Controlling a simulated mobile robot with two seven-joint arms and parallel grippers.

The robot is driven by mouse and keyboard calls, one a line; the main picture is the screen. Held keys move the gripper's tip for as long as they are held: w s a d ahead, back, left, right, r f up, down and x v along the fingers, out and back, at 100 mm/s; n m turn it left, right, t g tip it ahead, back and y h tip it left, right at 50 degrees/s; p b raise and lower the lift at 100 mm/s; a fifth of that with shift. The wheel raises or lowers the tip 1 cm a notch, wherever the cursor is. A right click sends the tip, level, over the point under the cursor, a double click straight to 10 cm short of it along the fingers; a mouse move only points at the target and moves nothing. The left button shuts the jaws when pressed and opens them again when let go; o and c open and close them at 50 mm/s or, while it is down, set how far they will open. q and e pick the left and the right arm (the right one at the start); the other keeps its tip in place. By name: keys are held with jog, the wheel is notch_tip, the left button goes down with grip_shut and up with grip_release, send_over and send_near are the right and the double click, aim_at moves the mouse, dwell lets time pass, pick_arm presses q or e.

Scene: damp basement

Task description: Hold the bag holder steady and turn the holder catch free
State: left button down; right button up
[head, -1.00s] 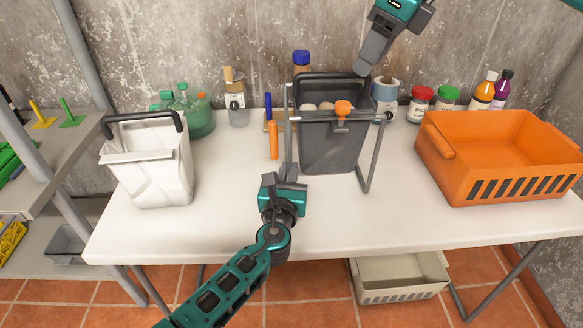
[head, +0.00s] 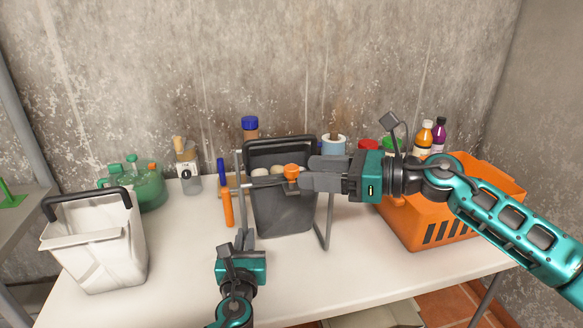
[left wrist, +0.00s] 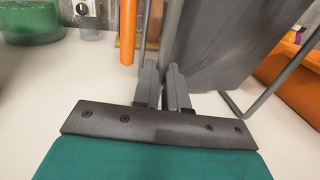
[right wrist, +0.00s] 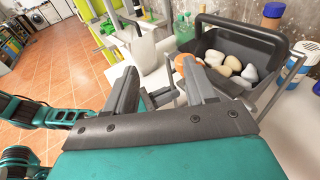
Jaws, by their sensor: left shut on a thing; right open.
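The bag holder (head: 323,235) is a grey metal frame standing on the table around a dark grey bag (head: 280,212) with a black rim. The holder catch, with its orange knob (head: 291,171), is at the frame's top front. My left gripper (head: 245,238) is shut on the frame's left leg, low down; its fingers (left wrist: 160,85) also show in the left wrist view. My right gripper (head: 303,181) is level with the catch, coming from the right. In the right wrist view its open fingers (right wrist: 165,78) are close to the orange knob (right wrist: 184,62); I cannot tell whether they touch it.
A white bag (head: 97,258) with a black handle stands at the left. An orange crate (head: 420,218) is at the right, behind my right arm. Bottles and jars line the wall. An orange-handled tool (head: 228,208) stands by the frame's left leg.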

aim_at(298, 170)
jog(key=s+d+f+m+t, duration=0.1)
jog(key=d+f+m+t, duration=0.1)
jog(key=d+t, duration=0.25)
jog(key=x, duration=1.1)
jog(key=shift+w+f, duration=0.15)
jog(key=shift+f, duration=0.15)
jog(key=c, duration=0.9)
